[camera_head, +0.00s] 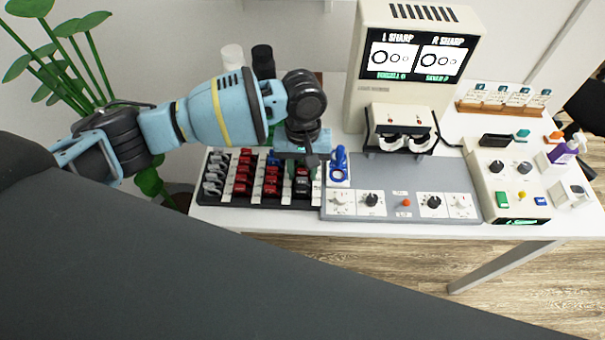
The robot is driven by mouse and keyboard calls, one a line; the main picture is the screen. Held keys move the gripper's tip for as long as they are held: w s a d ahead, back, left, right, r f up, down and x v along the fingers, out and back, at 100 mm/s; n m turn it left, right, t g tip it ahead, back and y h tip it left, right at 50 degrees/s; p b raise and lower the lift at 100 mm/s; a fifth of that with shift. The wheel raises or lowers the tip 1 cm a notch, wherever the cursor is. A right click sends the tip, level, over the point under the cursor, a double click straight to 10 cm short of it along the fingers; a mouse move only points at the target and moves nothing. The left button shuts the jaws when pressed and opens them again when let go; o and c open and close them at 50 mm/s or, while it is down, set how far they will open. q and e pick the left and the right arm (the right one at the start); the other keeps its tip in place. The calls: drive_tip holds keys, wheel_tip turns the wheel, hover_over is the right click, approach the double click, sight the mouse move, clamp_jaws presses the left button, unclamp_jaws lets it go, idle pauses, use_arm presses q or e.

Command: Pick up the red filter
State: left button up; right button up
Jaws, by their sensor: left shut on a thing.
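My left gripper (308,160) points down over the right part of a black rack (233,202) on the white table. It is shut on a small piece among the rack's right columns. The fingers and wrist mostly hide this piece, and I cannot tell its colour for sure. Several red-topped pieces (243,176) stand in rows in the rack. I cannot tell which one is the red filter. A blue piece (340,165) stands just right of the gripper, on the left end of a grey panel (400,178). My right gripper is not in view.
A beige screen unit (365,70) and a dark-framed eyepiece viewer (402,130) stand behind the panel. Black and white cylinders stand behind my arm.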

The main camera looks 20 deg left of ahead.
use_arm(q)
drive_tip(key=shift+r, duration=0.1)
